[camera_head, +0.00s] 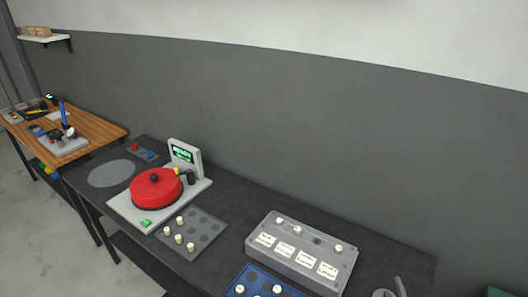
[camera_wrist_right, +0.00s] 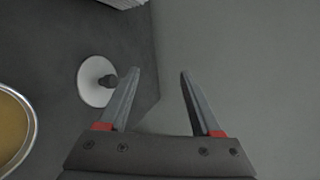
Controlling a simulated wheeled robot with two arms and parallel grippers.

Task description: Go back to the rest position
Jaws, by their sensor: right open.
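My right gripper (camera_wrist_right: 160,72) is open and empty in the right wrist view, its two grey fingers apart over the dark table edge and the grey floor. A white round disc with a dark knob (camera_wrist_right: 97,84) lies beside its left finger; I cannot tell whether they touch. My left gripper is in neither view.
A dark table (camera_head: 225,262) bears a roller unit with a red drum (camera_head: 155,190), a peg plate (camera_head: 205,222), a grey labelled box (camera_head: 290,262) and a blue tray (camera_head: 252,275). A wooden table (camera_head: 100,128) stands at the left. A round yellowish container (camera_wrist_right: 12,125) shows at the wrist view's left edge.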

